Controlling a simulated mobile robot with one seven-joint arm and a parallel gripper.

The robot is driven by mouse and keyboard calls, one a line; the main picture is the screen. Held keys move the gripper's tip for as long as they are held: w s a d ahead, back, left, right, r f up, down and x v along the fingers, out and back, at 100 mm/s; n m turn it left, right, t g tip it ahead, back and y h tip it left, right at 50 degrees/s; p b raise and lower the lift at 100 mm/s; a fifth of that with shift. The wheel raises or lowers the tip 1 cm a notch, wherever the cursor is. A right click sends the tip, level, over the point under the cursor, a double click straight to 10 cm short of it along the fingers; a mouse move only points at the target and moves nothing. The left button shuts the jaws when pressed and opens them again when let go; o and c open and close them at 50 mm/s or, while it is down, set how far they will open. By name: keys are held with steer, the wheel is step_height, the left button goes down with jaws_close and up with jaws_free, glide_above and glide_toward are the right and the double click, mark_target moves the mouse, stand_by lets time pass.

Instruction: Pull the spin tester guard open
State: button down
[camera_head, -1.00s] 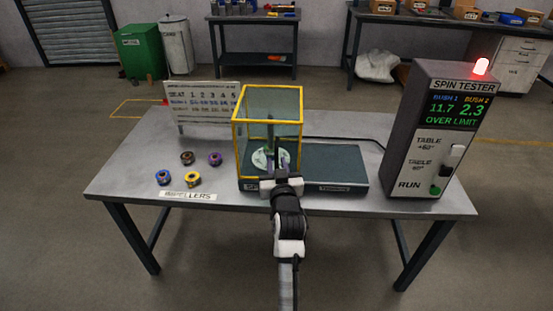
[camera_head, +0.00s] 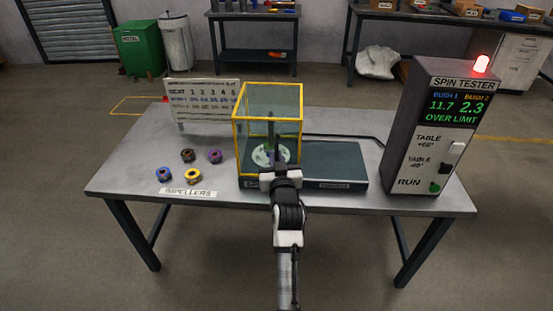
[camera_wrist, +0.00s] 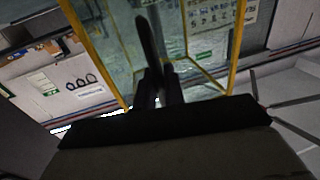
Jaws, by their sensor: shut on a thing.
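The spin tester guard (camera_head: 267,86) is a clear box with a yellow frame. It stands over the left part of the tester's dark base (camera_head: 335,165). A pale round disc (camera_head: 263,155) with a dark upright post shows through its panels. My gripper (camera_head: 278,166) is at the guard's lower front, in front of the disc. In the wrist view, my dark fingers (camera_wrist: 156,82) are close together before the guard's yellow-edged panel (camera_wrist: 110,50). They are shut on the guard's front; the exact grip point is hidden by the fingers.
The tester console (camera_head: 430,130) stands right, with a lit red lamp and "OVER LIMIT" on its screen. Several impellers (camera_head: 187,156) lie left of the guard. A seat chart (camera_head: 200,100) stands behind them. The table's front right is clear.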

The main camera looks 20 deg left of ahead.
steer(key=w+d+b, duration=0.3)
steer(key=d+b, duration=0.2)
steer(key=d, duration=0.6)
steer(key=w+d+b, duration=0.3)
steer(key=d+b, duration=0.2)
steer(key=d, duration=0.6)
steer(key=shift+w, duration=0.15)
steer(key=c, duration=1.6)
jaws_free()
steer(key=b+v, duration=0.2)
steer(key=v, duration=1.1)
steer(key=shift+s+d, duration=0.2)
steer(key=shift+s, duration=0.15)
